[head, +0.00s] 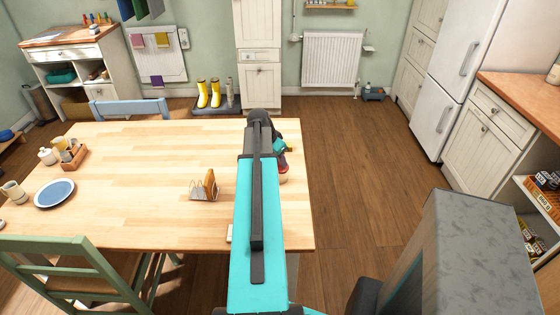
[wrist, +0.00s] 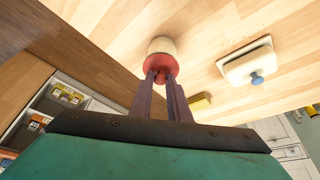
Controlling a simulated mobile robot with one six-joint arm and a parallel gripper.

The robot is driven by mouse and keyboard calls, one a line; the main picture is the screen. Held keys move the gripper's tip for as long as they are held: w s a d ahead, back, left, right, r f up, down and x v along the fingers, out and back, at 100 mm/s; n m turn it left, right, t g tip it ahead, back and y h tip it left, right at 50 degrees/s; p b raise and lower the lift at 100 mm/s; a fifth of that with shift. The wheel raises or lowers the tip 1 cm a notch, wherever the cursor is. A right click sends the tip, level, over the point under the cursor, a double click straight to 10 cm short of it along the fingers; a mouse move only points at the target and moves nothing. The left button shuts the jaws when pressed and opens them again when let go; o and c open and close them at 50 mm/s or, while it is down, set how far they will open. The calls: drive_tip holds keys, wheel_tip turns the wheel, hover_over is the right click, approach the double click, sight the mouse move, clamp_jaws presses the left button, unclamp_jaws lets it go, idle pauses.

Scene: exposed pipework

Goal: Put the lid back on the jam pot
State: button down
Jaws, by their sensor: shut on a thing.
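My gripper (wrist: 164,78) is shut on the knob of the red lid (wrist: 159,64) in the wrist view. The cream jam pot (wrist: 162,45) stands on the table, directly in line with the lid. The lid appears at the pot's mouth; I cannot tell whether it is seated or just above it. In the head view my arm hides most of this. The red lid (head: 283,167) and a bit of the pot (head: 284,179) show at the arm's right side, near the table's right edge.
A white dish with a blue knob (wrist: 250,64) and a yellow block (wrist: 200,102) are nearby on the table. A toast rack (head: 204,187), a blue plate (head: 55,193) and a condiment tray (head: 72,157) are left of my arm. The wooden table (head: 130,215) is otherwise mostly clear.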

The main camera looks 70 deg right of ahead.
drive_tip(key=c, duration=1.1)
unclamp_jaws()
drive_tip(key=shift+r, duration=0.15)
drive_tip(key=shift+r+p, duration=1.7)
drive_tip(key=shift+r, duration=1.65)
clamp_jaws()
drive_tip(key=shift+f+b, duration=1.8)
drive_tip(key=shift+f, duration=1.2)
